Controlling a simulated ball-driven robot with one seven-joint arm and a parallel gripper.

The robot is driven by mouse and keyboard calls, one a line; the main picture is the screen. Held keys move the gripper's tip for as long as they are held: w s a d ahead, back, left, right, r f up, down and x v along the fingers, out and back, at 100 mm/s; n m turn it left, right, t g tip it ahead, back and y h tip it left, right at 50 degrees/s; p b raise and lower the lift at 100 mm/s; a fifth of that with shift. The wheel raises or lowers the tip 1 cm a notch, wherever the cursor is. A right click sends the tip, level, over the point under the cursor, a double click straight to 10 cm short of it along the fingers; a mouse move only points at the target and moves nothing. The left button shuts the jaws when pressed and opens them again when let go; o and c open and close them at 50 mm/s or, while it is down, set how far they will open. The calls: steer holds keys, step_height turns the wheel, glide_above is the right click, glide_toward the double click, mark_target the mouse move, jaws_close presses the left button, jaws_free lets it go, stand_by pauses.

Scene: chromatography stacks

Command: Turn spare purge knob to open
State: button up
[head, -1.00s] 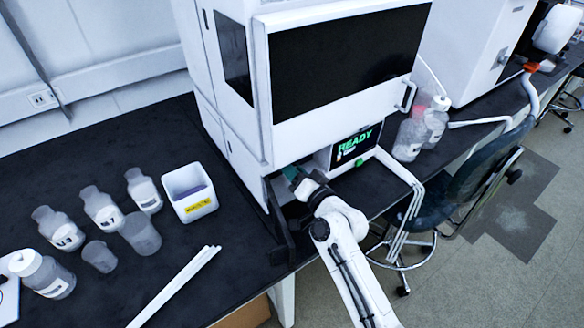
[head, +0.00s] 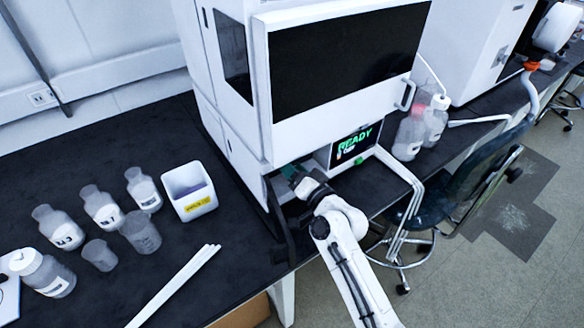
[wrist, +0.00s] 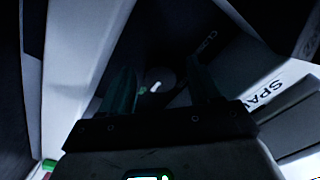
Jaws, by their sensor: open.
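My gripper (head: 290,172) reaches into the dark recess at the lower front of the white instrument stack (head: 212,130). In the wrist view its two green fingers (wrist: 162,74) are apart, with nothing between their pads. A small dark round knob (wrist: 154,83) with a pale mark shows in shadow beyond the fingertips, roughly between them. Its exact setting is too dark to read. A panel label beginning "SPA" (wrist: 265,92) is at the right of the wrist view, partly cut off. In the head view the knob is hidden by my gripper and the recess.
A screen reading "READY" (head: 356,143) is right of my gripper, with a green button (head: 361,161) below it. White tubes (head: 400,190) hang at the bench edge. Several bottles and a white bin (head: 190,190) stand left. White rods (head: 175,285) lie on the bench. A chair (head: 455,185) stands right.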

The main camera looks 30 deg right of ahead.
steer(key=s+b, duration=0.1)
steer(key=s, duration=0.9)
steer(key=shift+s+b, duration=0.4)
steer(key=shift+s, duration=0.1)
